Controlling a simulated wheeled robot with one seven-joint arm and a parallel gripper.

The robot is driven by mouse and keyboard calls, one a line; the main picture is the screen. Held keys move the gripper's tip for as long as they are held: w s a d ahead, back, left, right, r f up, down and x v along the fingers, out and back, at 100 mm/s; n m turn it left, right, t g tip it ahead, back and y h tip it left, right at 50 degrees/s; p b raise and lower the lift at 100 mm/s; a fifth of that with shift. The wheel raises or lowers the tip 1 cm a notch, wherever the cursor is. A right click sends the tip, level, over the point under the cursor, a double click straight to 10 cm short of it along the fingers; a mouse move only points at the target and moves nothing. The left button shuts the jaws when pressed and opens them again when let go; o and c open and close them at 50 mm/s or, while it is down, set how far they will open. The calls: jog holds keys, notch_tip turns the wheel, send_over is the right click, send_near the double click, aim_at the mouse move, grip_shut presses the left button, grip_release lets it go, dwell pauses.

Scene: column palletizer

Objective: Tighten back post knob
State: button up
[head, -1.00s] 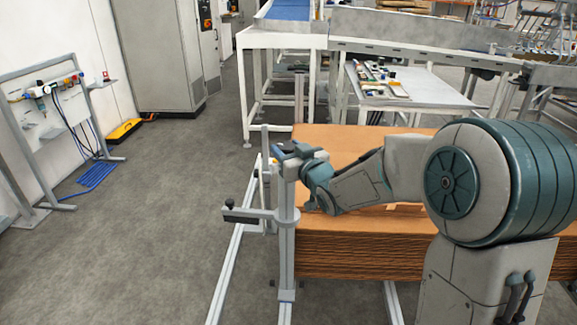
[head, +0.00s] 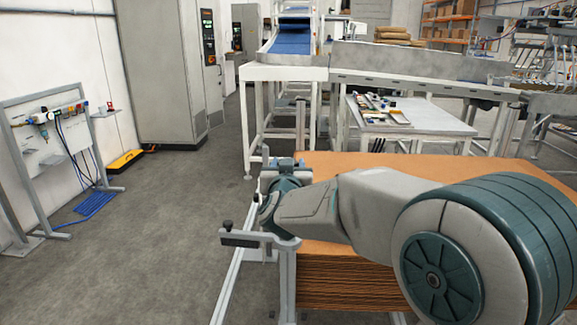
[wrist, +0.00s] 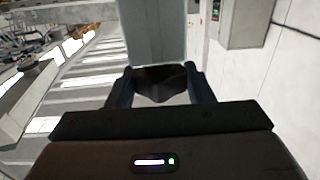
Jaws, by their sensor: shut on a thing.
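In the wrist view my gripper (wrist: 160,88) is shut with a dark knob (wrist: 160,78) between its two fingers. A broad grey upright surface rises behind the knob in that view. In the head view my gripper (head: 286,163) is at the back left corner of the brown stack, seen from behind and partly covered by my wrist. The knob in my fingers is hidden in the head view. The front post (head: 287,280) stands nearer, with a grey side bracket and a black knob (head: 228,225).
The stack of brown sheets (head: 345,285) is right of the posts, under my arm. A white table (head: 420,118) with small items and a conveyor (head: 290,45) stand behind. A grey cabinet (head: 160,70) is at back left. The floor on the left is mostly clear.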

jog(key=m+h+p, duration=0.2)
jog(key=h, duration=0.1)
jog(key=h+p, duration=0.1)
jog(key=shift+a+r+m+g, duration=0.2)
jog(key=shift+r+m+g, duration=0.1)
jog(key=shift+r+m, duration=0.1)
jog(key=m+g+h+p, duration=0.1)
jog(key=h, duration=0.1)
jog(key=m+g+h+p, duration=0.1)
jog(key=m+h+p, duration=0.1)
jog(key=h, duration=0.1)
jog(key=m+g+h+p, duration=0.1)
jog(key=m+h+p, duration=0.1)
jog(key=shift+w+f, duration=0.1)
jog(key=shift+f, duration=0.15)
jog(key=shift+m+g+h, duration=0.3)
jog(key=shift+g+h, duration=0.2)
jog(key=o, duration=1)
jog(key=shift+c, duration=0.2)
jog(key=shift+f, duration=0.1)
jog(key=b+v, duration=0.1)
jog(key=v, duration=1.2)
jog(key=shift+s+a, duration=0.25)
jog(key=shift+s, duration=0.05)
